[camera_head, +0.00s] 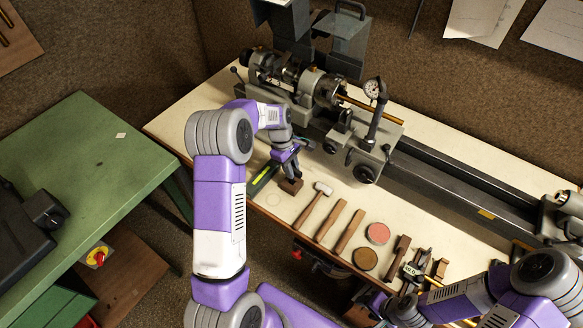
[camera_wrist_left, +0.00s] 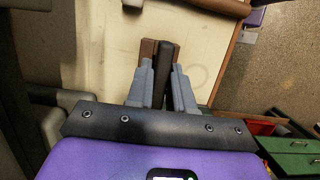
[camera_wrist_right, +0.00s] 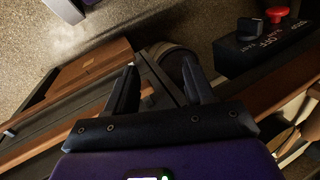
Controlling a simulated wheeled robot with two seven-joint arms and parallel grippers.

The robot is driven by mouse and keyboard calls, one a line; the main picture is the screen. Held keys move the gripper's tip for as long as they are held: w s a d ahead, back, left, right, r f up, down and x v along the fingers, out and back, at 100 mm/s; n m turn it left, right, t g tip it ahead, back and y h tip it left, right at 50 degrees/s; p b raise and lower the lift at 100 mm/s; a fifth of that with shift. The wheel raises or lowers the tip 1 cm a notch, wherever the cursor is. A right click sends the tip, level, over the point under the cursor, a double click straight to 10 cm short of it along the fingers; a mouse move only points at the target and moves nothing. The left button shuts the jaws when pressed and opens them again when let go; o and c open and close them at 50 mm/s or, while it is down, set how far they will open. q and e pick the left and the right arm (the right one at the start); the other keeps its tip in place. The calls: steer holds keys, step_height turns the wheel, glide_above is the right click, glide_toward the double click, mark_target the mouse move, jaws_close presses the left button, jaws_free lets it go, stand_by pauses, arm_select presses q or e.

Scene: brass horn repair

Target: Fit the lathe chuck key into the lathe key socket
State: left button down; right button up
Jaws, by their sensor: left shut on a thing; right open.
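My left gripper (camera_head: 287,157) is over the front left part of the bench, shut on a dark bar (camera_wrist_left: 166,72), which I take to be the chuck key. The bar runs between the fingertips in the left wrist view. A brown wooden block (camera_head: 291,185) is right at the fingertips; it also shows in the left wrist view (camera_wrist_left: 148,48). I cannot tell whether the bar still rests in the block. The lathe chuck (camera_head: 328,90) is at the back, right of this gripper; its key socket is too small to make out. My right gripper (camera_wrist_right: 160,80) is open and empty.
Along the bench front lie a hammer (camera_head: 313,205), wooden-handled tools, a red round tin (camera_head: 378,233) and a brown one (camera_head: 365,259). A dial gauge (camera_head: 372,88) stands right of the chuck. The right wrist view shows a switch box (camera_wrist_right: 262,45) with a red button.

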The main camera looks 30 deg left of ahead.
arm_select(q)
steer(key=shift+r, duration=0.1)
steer(key=shift+d+p+v, duration=0.2)
steer(key=shift+p+v, duration=0.55)
steer(key=shift+v, duration=0.1)
steer(key=shift+d+p+v, duration=0.2)
steer(key=shift+p+v, duration=0.55)
steer(key=shift+v, duration=0.15)
steer(key=shift+d+p+v, duration=0.25)
steer(key=shift+p+v, duration=0.5)
steer(key=shift+v, duration=0.1)
steer(key=shift+r, duration=0.15)
steer(key=shift+s, duration=0.1)
